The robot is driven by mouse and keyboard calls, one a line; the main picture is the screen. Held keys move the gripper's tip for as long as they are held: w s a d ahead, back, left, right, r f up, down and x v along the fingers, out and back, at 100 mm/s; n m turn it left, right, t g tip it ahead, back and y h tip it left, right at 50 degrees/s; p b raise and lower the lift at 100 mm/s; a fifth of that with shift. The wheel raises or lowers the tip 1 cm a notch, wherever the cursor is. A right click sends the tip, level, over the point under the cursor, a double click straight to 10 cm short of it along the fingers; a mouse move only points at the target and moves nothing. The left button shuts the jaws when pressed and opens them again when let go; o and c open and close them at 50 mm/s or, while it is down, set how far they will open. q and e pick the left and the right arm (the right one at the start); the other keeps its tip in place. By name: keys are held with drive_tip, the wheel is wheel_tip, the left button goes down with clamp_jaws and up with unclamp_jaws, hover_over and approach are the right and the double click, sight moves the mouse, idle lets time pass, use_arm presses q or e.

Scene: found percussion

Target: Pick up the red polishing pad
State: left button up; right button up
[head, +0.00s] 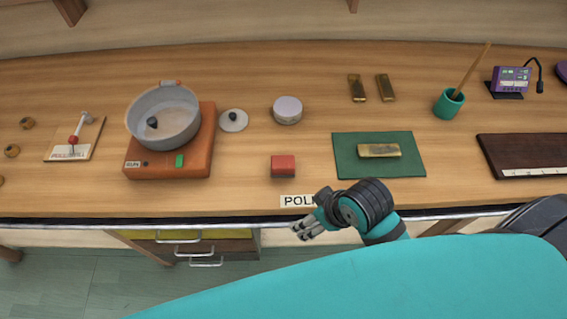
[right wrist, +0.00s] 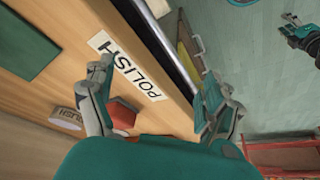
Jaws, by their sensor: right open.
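The red polishing pad (head: 283,166) is a small red block on the wooden bench, just behind the POLISH label (head: 297,201). In the right wrist view the pad (right wrist: 123,114) shows between the open fingers, nearer the left one and partly hidden by it. My right gripper (head: 305,229) is open and empty, in front of the bench edge and short of the pad. Its spread fingers also show in the right wrist view (right wrist: 157,80). What seems to be my left gripper (right wrist: 292,20) is far off at the top right there, too small to read.
A round grey tin (head: 287,110) stands behind the pad. A green mat (head: 345,165) with a brass bar (head: 379,150) lies to the right. An orange burner (head: 195,160) with a pot (head: 163,115) stands to the left. The bench around the pad is clear.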

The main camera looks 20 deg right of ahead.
drive_tip(key=w+a+r+n, duration=0.1)
drive_tip(key=w+a+n, duration=0.1)
drive_tip(key=w+a+r+n+y, duration=0.1)
drive_tip(key=w+a+n, duration=0.1)
drive_tip(key=a+n, duration=0.1)
drive_tip(key=w+a+r+n+y, duration=0.1)
drive_tip(key=w+a+r+n, duration=0.1)
drive_tip(key=n, duration=0.1)
drive_tip(key=shift+w+a+g, duration=0.15)
drive_tip(key=shift+a+g, duration=0.15)
drive_tip(key=shift+a, duration=0.1)
drive_tip(key=w+a+r+n+g, duration=0.1)
drive_tip(key=w+a+r+n, duration=0.2)
drive_tip(key=n, duration=0.4)
wheel_tip(320, 180, up, 9)
drive_tip(key=n+g+h, duration=0.2)
drive_tip(key=n+h, duration=0.2)
drive_tip(key=n, duration=0.8)
hover_over(283, 161)
wheel_tip(283, 161, down, 12)
drive_tip(key=p, duration=0.2)
drive_tip(key=shift+d+r+p, duration=0.15)
drive_tip(key=shift+r+p, duration=0.1)
drive_tip(key=shift+p, duration=0.05)
wheel_tip(283, 161, down, 5)
drive_tip(key=shift+r+p, duration=0.1)
drive_tip(key=shift+p, duration=0.95)
drive_tip(key=shift+f, duration=0.3)
drive_tip(key=shift+c, duration=0.4)
